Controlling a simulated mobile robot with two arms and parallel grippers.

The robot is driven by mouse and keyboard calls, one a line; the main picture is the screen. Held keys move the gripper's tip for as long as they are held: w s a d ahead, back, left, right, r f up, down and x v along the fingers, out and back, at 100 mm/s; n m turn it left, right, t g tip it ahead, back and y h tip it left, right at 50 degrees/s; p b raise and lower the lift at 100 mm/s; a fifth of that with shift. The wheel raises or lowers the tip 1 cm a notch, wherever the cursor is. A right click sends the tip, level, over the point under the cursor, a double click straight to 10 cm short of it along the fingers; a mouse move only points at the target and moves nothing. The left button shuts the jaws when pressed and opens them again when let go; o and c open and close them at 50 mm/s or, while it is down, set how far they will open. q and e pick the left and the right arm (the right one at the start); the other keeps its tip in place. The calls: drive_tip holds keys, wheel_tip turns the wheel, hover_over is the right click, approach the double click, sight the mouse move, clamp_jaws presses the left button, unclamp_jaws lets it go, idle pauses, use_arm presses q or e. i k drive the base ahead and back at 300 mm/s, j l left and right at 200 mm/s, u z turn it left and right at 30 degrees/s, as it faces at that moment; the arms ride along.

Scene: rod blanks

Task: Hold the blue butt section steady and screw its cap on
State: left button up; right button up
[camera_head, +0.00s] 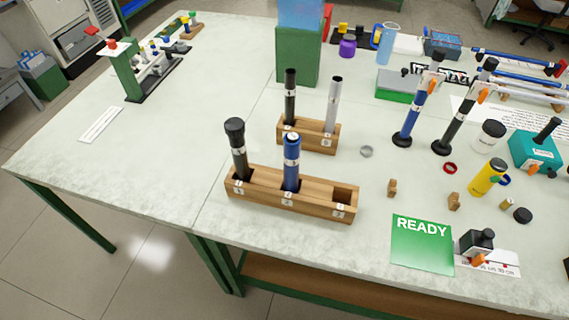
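The blue butt section (291,165) stands upright in the middle slot of the front wooden rack (315,205). Its top end shows a pale ring and a blue rim, with no black knob like its neighbour's. A small black round piece (522,215) lies on the table at the far right; it may be the cap, but I cannot tell for certain. A black section (238,155) with a wide black top stands in the rack's left slot. The right slot is empty. Neither of my grippers shows in this view.
A smaller rack (322,142) behind holds a black and a silver rod. The table's left half is mostly clear.

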sight(292, 154)
drive_tip(key=k+l, duration=0.1)
drive_tip(key=l, duration=0.5)
drive_tip(key=k+l, duration=0.1)
drive_tip(key=l, duration=0.5)
drive_tip(key=k+l, duration=0.1)
drive_tip(key=l, duration=0.5)
drive_tip(key=k+l, duration=0.1)
drive_tip(key=l, duration=0.5)
